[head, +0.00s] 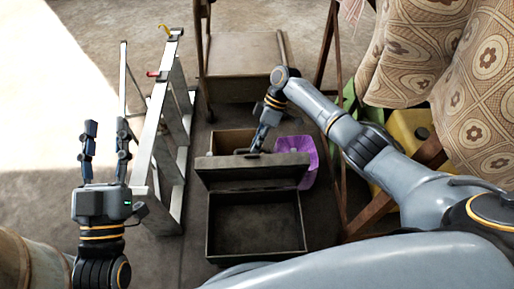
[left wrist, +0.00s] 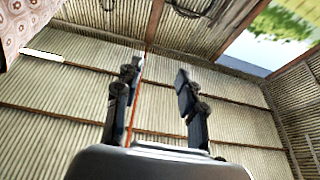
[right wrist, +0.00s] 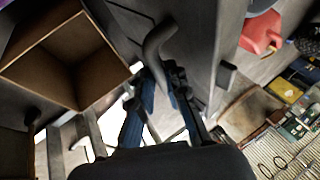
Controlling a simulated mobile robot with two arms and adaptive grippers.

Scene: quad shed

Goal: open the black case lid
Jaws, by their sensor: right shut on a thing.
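The black case (head: 212,228) sits on the floor with its lid (head: 250,178) raised, showing an empty dark interior. The lid stands up along the far side of the case. My right gripper (head: 259,142) is at the lid's top edge; in the right wrist view (right wrist: 160,85) its fingers are closed around a dark curved handle (right wrist: 158,38) on the case. My left gripper (head: 106,132) is open and empty, off to the left of the case; in the left wrist view (left wrist: 160,85) its fingers are apart with only wall behind.
An open cardboard box (head: 232,141) and a purple item (head: 309,157) lie just behind the lid. An aluminium stepladder (head: 160,130) stands left of the case. A wooden chair (head: 245,55) is behind. Patterned cloth (head: 475,90) and a yellow container (head: 408,125) are at right.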

